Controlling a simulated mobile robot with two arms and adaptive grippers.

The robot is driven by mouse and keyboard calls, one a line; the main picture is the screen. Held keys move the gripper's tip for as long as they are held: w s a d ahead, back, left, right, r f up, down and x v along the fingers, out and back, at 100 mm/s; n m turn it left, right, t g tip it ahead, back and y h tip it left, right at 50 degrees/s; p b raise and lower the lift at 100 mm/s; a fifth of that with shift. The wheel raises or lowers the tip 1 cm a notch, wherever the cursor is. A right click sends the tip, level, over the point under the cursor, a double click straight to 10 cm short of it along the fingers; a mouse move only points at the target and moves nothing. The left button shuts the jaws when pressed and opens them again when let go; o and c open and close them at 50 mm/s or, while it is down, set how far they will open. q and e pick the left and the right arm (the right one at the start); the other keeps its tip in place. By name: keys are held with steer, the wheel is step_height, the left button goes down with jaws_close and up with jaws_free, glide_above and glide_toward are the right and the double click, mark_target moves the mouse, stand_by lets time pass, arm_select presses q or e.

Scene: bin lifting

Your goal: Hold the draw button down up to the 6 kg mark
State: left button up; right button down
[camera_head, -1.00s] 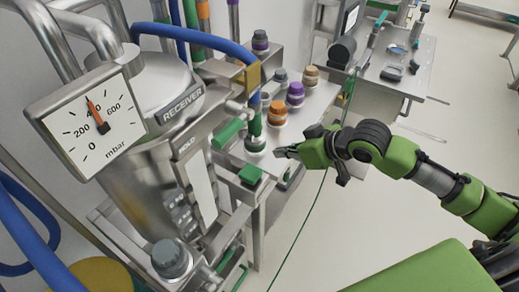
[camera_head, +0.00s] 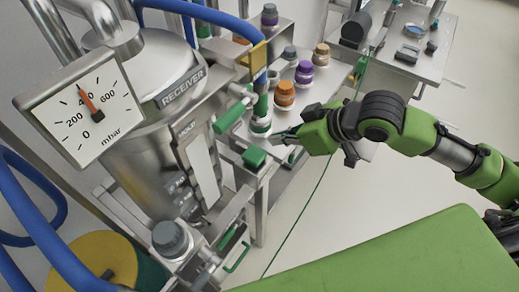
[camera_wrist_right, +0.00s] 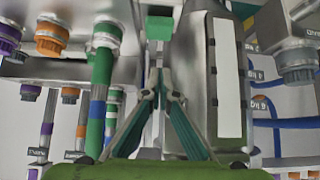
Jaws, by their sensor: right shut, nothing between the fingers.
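A green block (camera_head: 254,157), which looks like the draw button, sits on the steel frame beside the receiver (camera_head: 182,85). It also shows in the right wrist view (camera_wrist_right: 159,27), ahead of my fingertips. My right gripper (camera_head: 274,138) is just to the right of the block in the head view, apart from it. In the right wrist view my right gripper (camera_wrist_right: 158,76) has its fingertips together with nothing between them. A pale upright strip (camera_head: 203,165) on the receiver's front shows no readable level or 6 kg mark. My left gripper is out of view.
A dial gauge (camera_head: 82,107) in mbar points near 400. A green handle (camera_head: 229,117) and a blue hose (camera_head: 210,14) are close by. Orange (camera_head: 284,95) and purple (camera_head: 304,72) caps stand behind my gripper. Open floor lies to the right.

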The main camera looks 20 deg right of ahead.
steer(key=p, duration=0.1)
glide_above(251, 153)
steer(key=s+d, duration=0.2)
steer(key=s, duration=0.1)
steer(key=f, duration=0.5)
steer(key=shift+w+a, duration=0.1)
steer(key=shift+w, duration=0.1)
step_height(251, 153, down, 4)
steer(key=shift+w+a+r+p, duration=0.1)
steer(key=shift+w+r+p, duration=0.1)
steer(key=shift+p, duration=0.2)
steer(key=shift+f, duration=0.4)
steer(key=shift+f, duration=0.1)
